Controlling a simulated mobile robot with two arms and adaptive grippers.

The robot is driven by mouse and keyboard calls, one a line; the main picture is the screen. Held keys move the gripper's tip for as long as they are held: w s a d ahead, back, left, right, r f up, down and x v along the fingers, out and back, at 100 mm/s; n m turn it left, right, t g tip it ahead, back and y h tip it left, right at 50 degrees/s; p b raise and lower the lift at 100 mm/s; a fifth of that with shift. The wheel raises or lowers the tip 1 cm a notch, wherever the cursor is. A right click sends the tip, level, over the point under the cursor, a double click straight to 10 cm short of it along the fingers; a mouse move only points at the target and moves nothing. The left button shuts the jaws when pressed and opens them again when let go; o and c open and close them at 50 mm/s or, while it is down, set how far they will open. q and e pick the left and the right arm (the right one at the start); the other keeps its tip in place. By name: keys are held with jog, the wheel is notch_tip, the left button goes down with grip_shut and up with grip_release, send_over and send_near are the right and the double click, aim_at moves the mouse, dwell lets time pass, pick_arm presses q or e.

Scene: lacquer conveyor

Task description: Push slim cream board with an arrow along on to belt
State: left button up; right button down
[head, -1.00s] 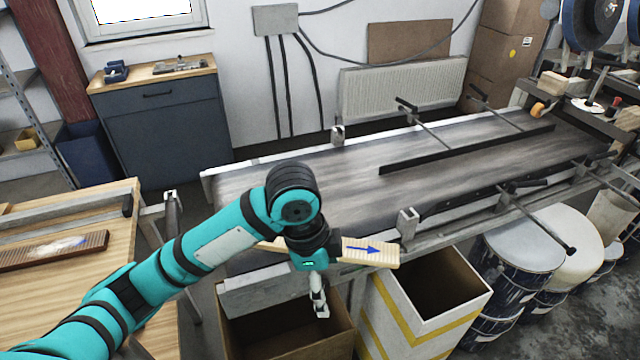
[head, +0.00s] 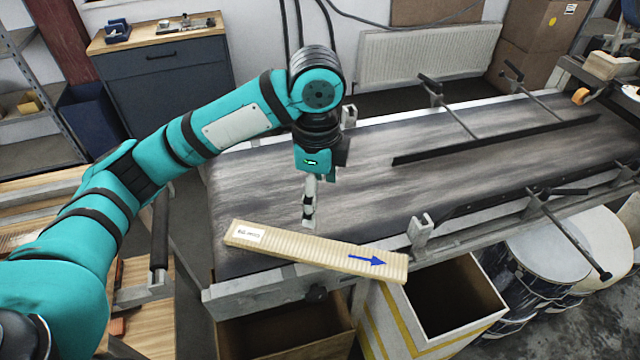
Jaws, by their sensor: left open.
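The slim cream board (head: 320,252) has a ribbed face, a white label at its left end and a blue arrow pointing right. It lies askew over the near edge of the belt (head: 300,170), its right end sticking out past the near rail above the bins. My left gripper (head: 309,222) points down just behind the board's far long side, over the belt. It is open and holds nothing; whether a fingertip touches the board I cannot tell. My right gripper is not in view.
A white bin with yellow stripes (head: 398,325) and a brown box (head: 285,338) stand below the near edge. A bracket (head: 421,236) rises from the near rail right of the board. A dark guide bar (head: 490,140) crosses the belt. The belt's middle is clear.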

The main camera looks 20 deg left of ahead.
pick_arm(q)
send_near(318, 249)
notch_tip(318, 249, down, 8)
jog(key=shift+r+p, duration=0.1)
jog(key=shift+p, duration=0.65)
jog(key=shift+f, duration=0.7)
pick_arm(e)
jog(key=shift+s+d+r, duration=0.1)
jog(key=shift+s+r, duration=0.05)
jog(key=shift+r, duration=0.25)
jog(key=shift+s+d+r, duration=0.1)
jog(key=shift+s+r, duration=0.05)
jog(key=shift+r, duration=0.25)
pick_arm(q)
jog(key=c, duration=1.6)
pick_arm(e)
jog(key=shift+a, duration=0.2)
